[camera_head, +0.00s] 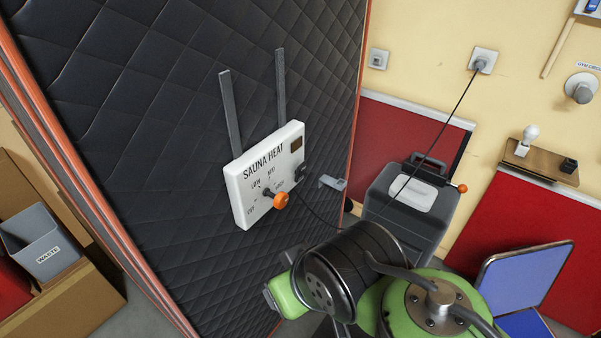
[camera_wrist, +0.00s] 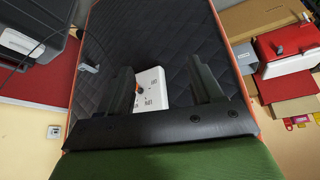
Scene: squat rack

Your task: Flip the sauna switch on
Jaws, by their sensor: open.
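The white sauna heat box (camera_head: 240,197) hangs on the black quilted panel by two dark straps. Its face reads "SAUNA HEAT", with OFF, LOW and MED labels readable around a switch with an orange knob (camera_head: 281,200). The knob sticks out from the lower part of the face; I cannot tell which label it points to. In the wrist view, the box (camera_wrist: 154,78) and the knob (camera_wrist: 138,88) show between the fingers of my gripper (camera_wrist: 162,66), the knob closer to the left finger. My gripper is open and empty, apart from the box. The head view does not show the fingers.
A grey case (camera_head: 410,205) with a handle stands right of the panel, by the red and cream wall. A dark cable runs from a wall socket (camera_head: 484,60) down towards the box. A grey waste bin (camera_head: 42,243) is at the left. A blue chair (camera_head: 522,275) is at the lower right.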

